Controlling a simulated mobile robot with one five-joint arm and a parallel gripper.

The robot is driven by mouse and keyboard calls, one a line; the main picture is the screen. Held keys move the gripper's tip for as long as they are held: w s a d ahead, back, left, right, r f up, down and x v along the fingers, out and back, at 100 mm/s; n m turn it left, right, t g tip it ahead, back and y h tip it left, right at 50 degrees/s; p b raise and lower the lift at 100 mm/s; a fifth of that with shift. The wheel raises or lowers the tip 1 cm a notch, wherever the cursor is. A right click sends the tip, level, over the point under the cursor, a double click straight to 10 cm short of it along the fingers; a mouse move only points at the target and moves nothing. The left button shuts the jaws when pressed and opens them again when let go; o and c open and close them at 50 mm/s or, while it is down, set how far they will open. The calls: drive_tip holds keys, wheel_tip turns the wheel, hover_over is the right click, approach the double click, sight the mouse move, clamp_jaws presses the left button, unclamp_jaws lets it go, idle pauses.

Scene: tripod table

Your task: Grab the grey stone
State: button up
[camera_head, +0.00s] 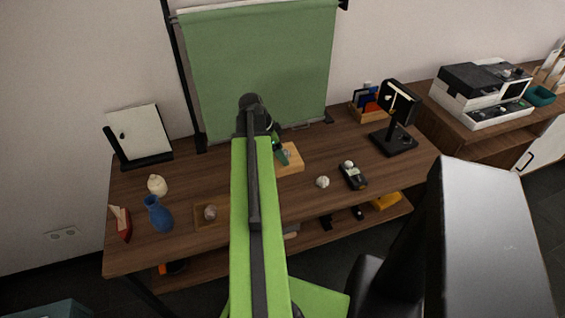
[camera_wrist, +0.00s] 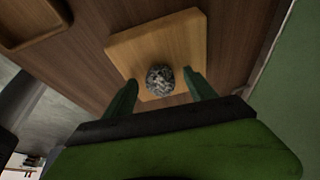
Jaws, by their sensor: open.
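The grey stone (camera_wrist: 160,80) is a rough, speckled lump on a light wooden board (camera_wrist: 125,48) in the wrist view. My gripper (camera_wrist: 158,82) is open, with one dark green finger on each side of the stone. I cannot tell whether either finger touches it. In the head view, my gripper (camera_head: 281,155) is at the light board (camera_head: 293,165), and the stone is mostly hidden by it.
On the table (camera_head: 185,180) stand a blue vase (camera_head: 158,215), a tray with a brownish lump (camera_head: 210,213), a white ball (camera_head: 322,182), a dark device (camera_head: 354,177) and a black lamp (camera_head: 396,135). A green backdrop (camera_head: 260,60) rises behind my gripper.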

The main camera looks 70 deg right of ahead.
drive_tip(key=shift+r, duration=0.1)
clamp_jaws()
drive_tip(key=shift+r, duration=0.1)
idle(0.3)
